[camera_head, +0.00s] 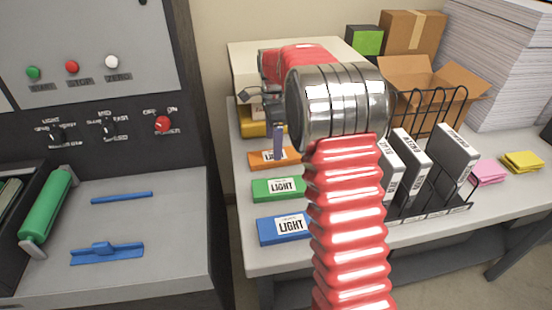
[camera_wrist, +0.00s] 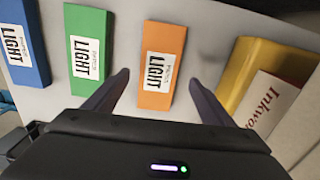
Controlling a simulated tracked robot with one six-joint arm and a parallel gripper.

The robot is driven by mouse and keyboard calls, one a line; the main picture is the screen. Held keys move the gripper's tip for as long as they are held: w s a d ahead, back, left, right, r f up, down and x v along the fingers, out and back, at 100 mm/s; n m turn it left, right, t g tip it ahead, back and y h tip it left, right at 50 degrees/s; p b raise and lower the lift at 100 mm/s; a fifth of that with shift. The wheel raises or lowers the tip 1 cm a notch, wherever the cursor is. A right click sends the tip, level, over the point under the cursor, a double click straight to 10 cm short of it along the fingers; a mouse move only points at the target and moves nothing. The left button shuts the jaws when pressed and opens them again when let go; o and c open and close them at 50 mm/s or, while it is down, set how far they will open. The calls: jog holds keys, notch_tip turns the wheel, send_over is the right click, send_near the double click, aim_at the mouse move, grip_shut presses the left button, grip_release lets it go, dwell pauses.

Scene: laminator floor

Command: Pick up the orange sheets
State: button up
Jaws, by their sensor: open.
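The orange sheets (camera_head: 258,164) are a flat orange pack with a white label reading LIGHT, lying on the grey table. Part of the pack is hidden by my arm and gripper in the head view. In the wrist view the orange pack (camera_wrist: 165,33) lies ahead, its near end between my two dark fingertips. My gripper (camera_wrist: 159,80) is open and empty, also seen over the orange pack in the head view (camera_head: 277,140). I cannot tell how high above it the fingers are.
A green pack (camera_head: 262,190) and a blue pack (camera_head: 268,231) lie in a row nearer the front. A yellow box (camera_wrist: 240,68) stands on the orange pack's other side. A black wire rack (camera_head: 440,212) holds upright boxes at right. The control panel (camera_head: 90,60) stands left.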

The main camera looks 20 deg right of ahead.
jog(key=f, duration=0.4)
jog(key=shift+s+f, duration=0.2)
jog(key=shift+f, duration=0.2)
jog(key=shift+c, duration=0.4)
jog(key=c, duration=1.3)
jog(key=shift+o, duration=0.2)
jog(key=shift+r, duration=0.15)
notch_tip(320, 180, up, 10)
